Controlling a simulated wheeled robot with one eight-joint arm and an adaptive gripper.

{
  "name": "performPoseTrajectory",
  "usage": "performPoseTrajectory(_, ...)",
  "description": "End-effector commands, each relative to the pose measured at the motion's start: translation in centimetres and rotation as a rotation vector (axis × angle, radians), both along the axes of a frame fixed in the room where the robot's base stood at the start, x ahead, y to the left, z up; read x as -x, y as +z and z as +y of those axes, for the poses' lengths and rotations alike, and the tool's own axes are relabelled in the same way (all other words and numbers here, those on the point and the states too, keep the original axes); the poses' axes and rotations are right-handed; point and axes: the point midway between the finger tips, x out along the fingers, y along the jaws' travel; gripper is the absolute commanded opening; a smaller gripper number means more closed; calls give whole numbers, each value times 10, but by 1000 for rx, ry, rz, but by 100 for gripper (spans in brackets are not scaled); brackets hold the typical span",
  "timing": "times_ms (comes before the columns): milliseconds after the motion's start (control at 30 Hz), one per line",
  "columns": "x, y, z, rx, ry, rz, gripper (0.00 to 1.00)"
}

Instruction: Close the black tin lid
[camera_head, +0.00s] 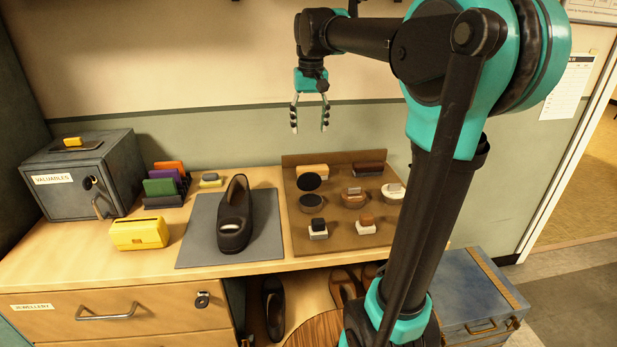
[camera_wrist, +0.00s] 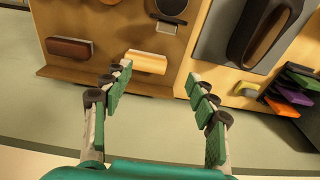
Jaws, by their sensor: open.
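The black tin (camera_head: 311,204) stands at the left of a brown board on the bench. Its round black lid (camera_head: 308,182) is raised, tilted up behind the tin. In the wrist view the lid (camera_wrist: 172,6) is cut by the top edge. My gripper (camera_head: 310,117) hangs in the air, fingers pointing down, above the back of the board. It is open and empty, and apart from the lid. In the wrist view its fingers (camera_wrist: 159,75) spread to either side of the pale wooden brush.
The brown board (camera_head: 290,232) has a raised back edge. It also holds a pale brush (camera_head: 312,171), a dark brush (camera_head: 369,168), brown tins (camera_head: 354,199) and small blocks. A black shoe (camera_head: 234,222) lies on a grey mat (camera_head: 200,245) to the left. The wall is close behind.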

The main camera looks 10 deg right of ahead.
Motion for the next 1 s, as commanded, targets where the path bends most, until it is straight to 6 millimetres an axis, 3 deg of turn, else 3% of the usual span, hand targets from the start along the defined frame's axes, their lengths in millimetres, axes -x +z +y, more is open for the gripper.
performPoseTrajectory(100, 14, 24, 6, 5, 2, 72, 59)
performPoseTrajectory(267, 19, 24, 7, 7, 1, 99, 59)
performPoseTrajectory(1000, 19, -112, 7, 7, 1, 96, 59)
